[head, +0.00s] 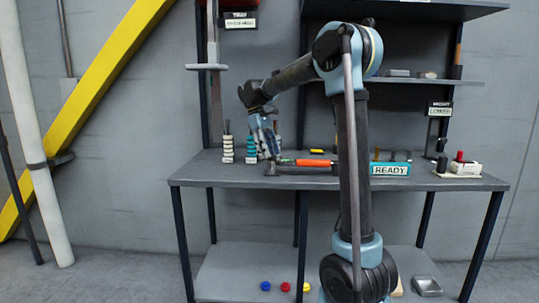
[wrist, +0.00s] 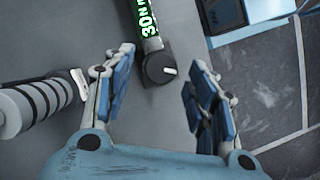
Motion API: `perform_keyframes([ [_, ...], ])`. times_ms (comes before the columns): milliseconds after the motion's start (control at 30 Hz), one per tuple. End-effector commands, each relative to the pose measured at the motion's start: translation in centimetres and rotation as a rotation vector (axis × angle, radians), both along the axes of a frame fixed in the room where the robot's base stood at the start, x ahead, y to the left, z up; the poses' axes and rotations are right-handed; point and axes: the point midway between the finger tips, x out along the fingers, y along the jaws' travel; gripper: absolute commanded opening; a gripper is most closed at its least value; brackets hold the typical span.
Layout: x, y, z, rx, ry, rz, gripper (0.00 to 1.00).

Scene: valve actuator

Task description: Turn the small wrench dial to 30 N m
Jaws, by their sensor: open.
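The small wrench shows in the wrist view with a lit green display (wrist: 147,20) reading "30 N", the rest cut off by the frame's top edge. Its dark round dial (wrist: 159,68) with a white pointer mark sits at the near end. My gripper (wrist: 163,58) is open, its two blue-padded fingers on either side of the dial with gaps, apparently touching nothing. In the head view my gripper (head: 268,154) hangs low over the front left of the bench, by the end of a wrench with an orange section (head: 307,162).
A grey bench (head: 220,176) carries stacks of white rings (head: 228,149) and teal rings (head: 251,149), left of my gripper. A "READY" box (head: 390,170) stands to the right. A white ringed stack (wrist: 35,100) is close to my left finger. The bench's front edge is near.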

Motion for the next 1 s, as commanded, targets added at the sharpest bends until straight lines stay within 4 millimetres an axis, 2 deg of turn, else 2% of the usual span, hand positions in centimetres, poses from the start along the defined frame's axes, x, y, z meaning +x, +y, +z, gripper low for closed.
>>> perform_keyframes([
  [400,1.6,2.5,6.8,0.000,0.000,0.001,0.52],
  [533,2.0,3.1,8.5,0.000,0.000,0.001,0.52],
  [733,2.3,3.5,10.0,0.000,0.002,0.001,0.52],
  [1000,2.4,3.6,10.2,0.000,0.001,0.000,0.52],
])
